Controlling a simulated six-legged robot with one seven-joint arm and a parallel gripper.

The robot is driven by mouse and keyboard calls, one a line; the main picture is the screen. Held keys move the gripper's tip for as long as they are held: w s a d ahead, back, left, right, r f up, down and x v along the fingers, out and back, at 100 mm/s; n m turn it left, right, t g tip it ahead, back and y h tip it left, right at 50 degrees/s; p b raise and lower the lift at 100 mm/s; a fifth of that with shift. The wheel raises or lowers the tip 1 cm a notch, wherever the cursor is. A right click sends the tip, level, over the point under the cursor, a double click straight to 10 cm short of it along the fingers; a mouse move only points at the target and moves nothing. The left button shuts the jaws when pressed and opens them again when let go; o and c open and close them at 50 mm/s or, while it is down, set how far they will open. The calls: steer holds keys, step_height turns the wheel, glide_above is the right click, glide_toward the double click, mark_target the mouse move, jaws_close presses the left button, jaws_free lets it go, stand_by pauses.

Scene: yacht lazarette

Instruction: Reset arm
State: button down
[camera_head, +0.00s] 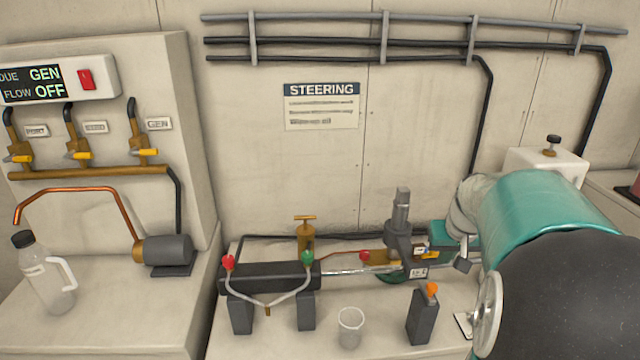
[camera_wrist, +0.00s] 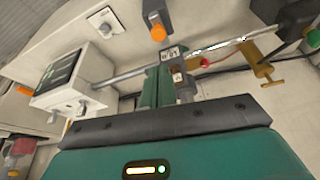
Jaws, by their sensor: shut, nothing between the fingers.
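My gripper (camera_wrist: 165,122) fills the lower part of the wrist view as a teal housing with a dark front bar. It is shut and empty. The fingertips do not show clearly there.
A brass valve (camera_head: 305,238) rises behind the ram. A white bottle (camera_head: 45,275) and a pump (camera_head: 165,252) are at left. Pipes (camera_head: 420,45) cross the wall.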

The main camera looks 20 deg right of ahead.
steer(key=w+a+r+n, duration=0.1)
steer(key=a+r+n, duration=0.15)
steer(key=a, duration=0.85)
steer(key=s+a+n, duration=0.1)
steer(key=s+a, duration=0.2)
steer(key=a, duration=0.4)
steer(key=s+a+t+y, duration=0.1)
steer(key=s+a, duration=0.3)
steer(key=a, duration=0.3)
steer(key=s+a+r+n+t, duration=0.1)
steer(key=s+a, duration=0.2)
steer(key=a, duration=0.4)
steer(key=shift+s+a+n+y, duration=0.3)
steer(key=shift+s+n+y, duration=0.05)
steer(key=shift+y, duration=0.05)
steer(key=shift+r, duration=0.1)
